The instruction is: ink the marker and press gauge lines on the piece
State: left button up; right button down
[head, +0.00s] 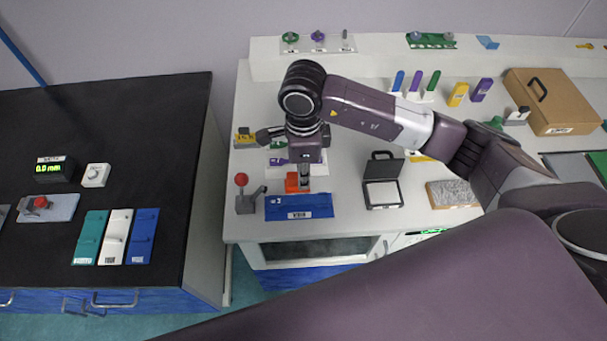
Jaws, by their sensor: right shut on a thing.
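My right gripper (304,178) points straight down over the blue mat (315,208) at the front left of the light bench. It is shut on an orange block, which looks like the marker (291,184). The orange block is low, at the back edge of the mat; I cannot tell whether it touches the mat or a piece there. The ink pad (382,193) lies in an open black case to the right, its lid tilted up. The piece cannot be made out; the gripper hides part of this spot. My left gripper is not in view.
A grey device with a red knob (242,190) stands just left of the mat. A grey speckled slab (453,194) lies right of the ink pad. A brown case (552,101) is at the back right. A black bench (120,170) is at the left, across a gap.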

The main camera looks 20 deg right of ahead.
notch_tip(320, 180, down, 5)
jog(key=b, duration=0.4)
jog(key=shift+f, duration=0.2)
jog(key=shift+b, duration=0.3)
jog(key=shift+f+b, duration=0.5)
dwell(0.6)
jog(key=shift+s+f+b, duration=0.15)
jog(key=shift+b, duration=0.2)
dwell(1.6)
